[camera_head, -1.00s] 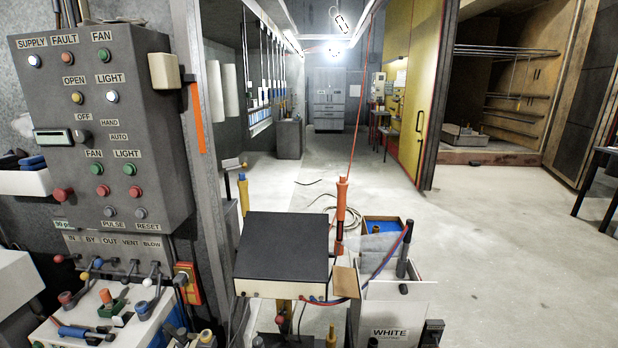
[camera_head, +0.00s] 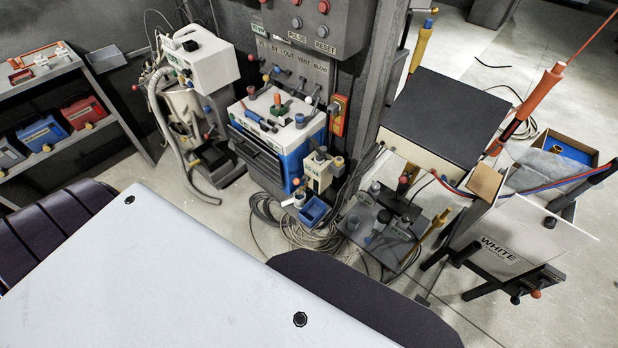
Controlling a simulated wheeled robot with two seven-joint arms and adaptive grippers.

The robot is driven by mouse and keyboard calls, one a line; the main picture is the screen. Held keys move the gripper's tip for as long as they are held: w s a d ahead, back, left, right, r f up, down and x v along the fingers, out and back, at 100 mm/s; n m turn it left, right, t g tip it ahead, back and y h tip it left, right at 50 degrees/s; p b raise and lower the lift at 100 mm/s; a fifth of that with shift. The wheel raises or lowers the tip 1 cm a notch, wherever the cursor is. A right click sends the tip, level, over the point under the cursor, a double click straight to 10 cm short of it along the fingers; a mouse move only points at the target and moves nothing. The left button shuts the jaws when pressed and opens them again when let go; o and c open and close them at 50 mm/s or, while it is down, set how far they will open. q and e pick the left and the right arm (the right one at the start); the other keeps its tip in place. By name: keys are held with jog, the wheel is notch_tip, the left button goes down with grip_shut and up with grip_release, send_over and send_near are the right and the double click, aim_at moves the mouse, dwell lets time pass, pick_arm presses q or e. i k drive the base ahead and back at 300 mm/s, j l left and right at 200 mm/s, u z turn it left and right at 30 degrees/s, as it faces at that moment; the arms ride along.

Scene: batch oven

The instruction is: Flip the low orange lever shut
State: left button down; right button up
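I cannot tell for sure which part is the low orange lever. A small orange-red knob (camera_head: 536,294) sits low under the white box marked WHITE (camera_head: 518,244), beside a dark knob (camera_head: 516,299). An orange plate with a dark fitting (camera_head: 339,116) is fixed low on the post right of the grey control box. A tall orange handle (camera_head: 528,103) stands tilted beside the black-topped box. None of these shows clearly as open or shut. Neither of my grippers is in view, and nothing touches these parts.
A white and blue unit with small coloured levers (camera_head: 278,128) stands below the grey control box (camera_head: 318,22). The black-topped box (camera_head: 445,112) is at right. Loose cables (camera_head: 290,232) lie on the floor. A shelf with red and blue cases (camera_head: 62,125) is at left. Floor is open at far right.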

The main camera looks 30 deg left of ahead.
aim_at(296, 180)
jog(key=u, duration=0.85)
